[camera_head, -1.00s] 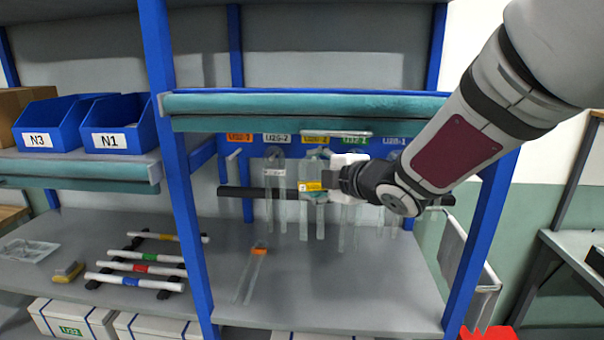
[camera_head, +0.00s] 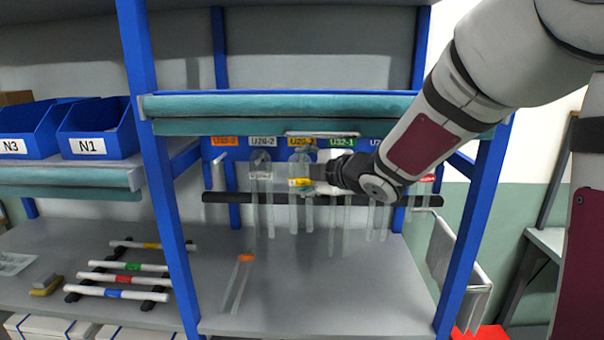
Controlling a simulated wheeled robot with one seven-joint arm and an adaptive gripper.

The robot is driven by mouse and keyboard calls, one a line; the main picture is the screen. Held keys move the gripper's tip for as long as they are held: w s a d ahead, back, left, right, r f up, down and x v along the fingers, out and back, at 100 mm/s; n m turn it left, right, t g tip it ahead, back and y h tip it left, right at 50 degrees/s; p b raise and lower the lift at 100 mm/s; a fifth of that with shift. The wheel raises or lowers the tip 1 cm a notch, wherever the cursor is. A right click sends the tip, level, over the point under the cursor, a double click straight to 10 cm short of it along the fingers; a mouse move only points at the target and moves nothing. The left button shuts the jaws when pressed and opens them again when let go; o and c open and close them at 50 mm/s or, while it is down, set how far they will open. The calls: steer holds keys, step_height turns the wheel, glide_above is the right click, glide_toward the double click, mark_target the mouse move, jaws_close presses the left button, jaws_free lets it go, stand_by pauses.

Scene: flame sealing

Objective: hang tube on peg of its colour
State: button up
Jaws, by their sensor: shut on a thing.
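A clear hanging tube with a yellow band (camera_head: 300,182) is under the yellow label (camera_head: 302,141) on the rack. My gripper (camera_head: 313,179) comes in from the right and is shut on this tube near its band. The tube's top is near a peg below the yellow label; I cannot tell whether it rests on the peg. A white-banded tube (camera_head: 261,177) hangs to its left under the white label. An orange-banded tube (camera_head: 240,275) lies on the shelf below. The peg under the orange label (camera_head: 217,172) is bare. More clear tubes hang to the right, partly behind my arm.
A dark horizontal bar (camera_head: 225,197) runs behind the tubes. A teal-edged shelf (camera_head: 300,127) lies just above the labels. Blue posts (camera_head: 160,180) frame the bay. A stand of banded rods (camera_head: 120,278) and blue bins (camera_head: 95,135) are at left. The lower shelf is mostly clear.

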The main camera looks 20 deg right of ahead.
steer(key=shift+w+d+f+b, duration=0.2)
steer(key=shift+w+d, duration=0.1)
steer(key=shift+w, duration=0.55)
steer(key=shift+w+d+f+b, duration=0.1)
steer(key=shift+w+d+b, duration=0.15)
steer(key=shift+w, duration=0.65)
steer(key=shift+w+d+f+b, duration=0.15)
steer(key=shift+w+d, duration=0.15)
steer(key=shift+w, duration=0.55)
steer(key=shift+w+d, duration=0.1)
steer(key=shift+w, duration=0.15)
steer(key=o, duration=1.6)
steer(key=shift+c, duration=0.2)
steer(key=shift+s, duration=0.1)
steer(key=shift+s+a+f+p+v, duration=0.1)
steer(key=shift+a+p+v, duration=0.15)
steer(key=shift+p+v, duration=0.75)
steer(key=shift+s+a+f+p+v, duration=0.15)
steer(key=shift+a+p+v, duration=0.15)
steer(key=shift+v, duration=1.4)
steer(key=shift+s+a+f+p+v, duration=0.15)
steer(key=shift+p+v, duration=0.5)
steer(key=shift+v, duration=0.7)
